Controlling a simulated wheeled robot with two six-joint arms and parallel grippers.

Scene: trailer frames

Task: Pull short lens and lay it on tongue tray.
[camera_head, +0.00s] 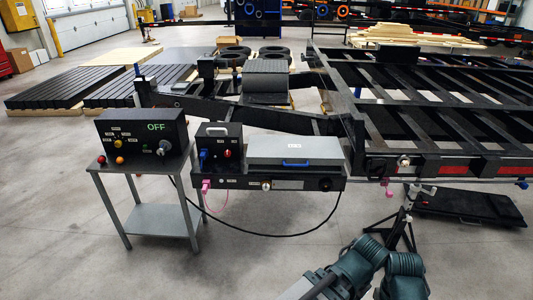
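I cannot single out a short lens with certainty. Small lights line the trailer's rear beam, among them a round pale one (404,160) and a red strip (431,169). The likely tongue tray (232,182) is a black shelf at the trailer's front, carrying a grey case (295,150) with a blue handle and a black box (219,146). Teal and grey links of my own arm stand at the bottom right, below the trailer beam.
A metal table (150,182) at left bears a control box (143,135) reading OFF and two small balls, one red and one orange. A black cable loops below the shelf.

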